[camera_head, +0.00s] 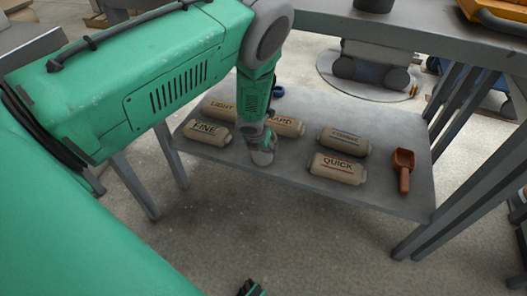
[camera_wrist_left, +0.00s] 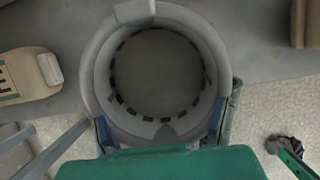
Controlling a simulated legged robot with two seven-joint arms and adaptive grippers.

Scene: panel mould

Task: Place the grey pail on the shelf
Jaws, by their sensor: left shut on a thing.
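The grey shelf (camera_head: 385,185) is the low board of a bench. My left arm reaches down to it from the left. My left gripper (camera_head: 258,140) is shut on the grey pail (camera_head: 263,157), near the shelf's front edge, between packs. In the left wrist view the pail (camera_wrist_left: 97,70) is seen from above, mouth up, with its wall between the fingers of the gripper (camera_wrist_left: 165,128). Its inside looks empty. I cannot tell whether its base touches the shelf. A green and black tip, apparently my right gripper (camera_head: 252,288), shows at the bottom edge; its jaws are unclear.
Packs marked FINE (camera_head: 207,133), LIGHT (camera_head: 219,109), HARD (camera_head: 288,126) and QUICK (camera_head: 338,168), plus another pack (camera_head: 343,141), lie on the shelf. A red-brown scoop (camera_head: 403,168) lies at right. A blue ring (camera_head: 278,91) is behind. The bench top (camera_head: 430,30) overhangs.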

